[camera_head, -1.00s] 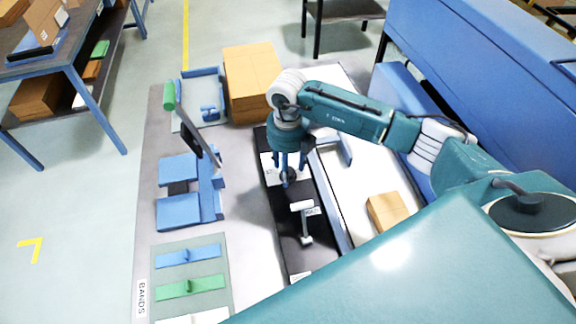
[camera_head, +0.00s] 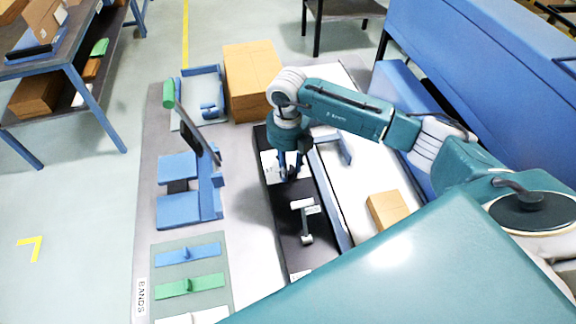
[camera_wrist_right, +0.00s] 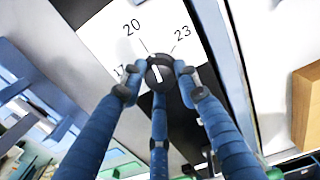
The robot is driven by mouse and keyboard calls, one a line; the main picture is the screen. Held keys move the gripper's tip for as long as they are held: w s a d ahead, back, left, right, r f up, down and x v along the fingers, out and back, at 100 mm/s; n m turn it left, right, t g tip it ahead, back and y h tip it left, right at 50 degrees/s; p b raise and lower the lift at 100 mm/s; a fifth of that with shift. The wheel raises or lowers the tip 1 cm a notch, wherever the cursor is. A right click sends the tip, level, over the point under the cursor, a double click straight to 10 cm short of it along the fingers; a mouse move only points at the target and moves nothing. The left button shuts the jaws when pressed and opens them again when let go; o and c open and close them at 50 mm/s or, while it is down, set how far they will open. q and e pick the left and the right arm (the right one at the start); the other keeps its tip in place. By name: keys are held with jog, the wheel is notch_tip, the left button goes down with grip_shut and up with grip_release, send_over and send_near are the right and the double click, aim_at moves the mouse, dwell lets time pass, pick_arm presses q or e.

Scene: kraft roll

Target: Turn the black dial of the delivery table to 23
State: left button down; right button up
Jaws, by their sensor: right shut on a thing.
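The black dial (camera_wrist_right: 157,73) sits on a white scale plate (camera_wrist_right: 108,28) with the numbers 17, 20 and 23 in the right wrist view. A short white line on the dial's top leans slightly left of straight up, roughly toward the 20 mark rather than 23; its exact reading is hard to tell. My right gripper (camera_head: 288,176) reaches down over the black strip of the delivery table (camera_head: 255,265). Its blue fingers with dark tips are shut around the dial (camera_wrist_right: 158,80). In the head view the fingers mostly hide the dial. My left gripper is out of view.
A white-handled lever (camera_head: 306,222) stands on the black strip nearer me. Cardboard boxes stand behind (camera_head: 251,80) and to the right (camera_head: 387,211). A green-handled arm (camera_head: 169,94) and blue fixture (camera_head: 180,210) stand left, beside the bands mat (camera_head: 190,255).

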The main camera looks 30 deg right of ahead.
aim_at(289, 169)
jog(key=m, duration=0.5)
jog(key=shift+m, duration=0.3)
jog(key=shift+w+r+m, duration=0.1)
jog(key=shift+m, duration=2.1)
jog(key=o, duration=1.2)
jog(key=shift+c, duration=0.2)
notch_tip(289, 169, up, 12)
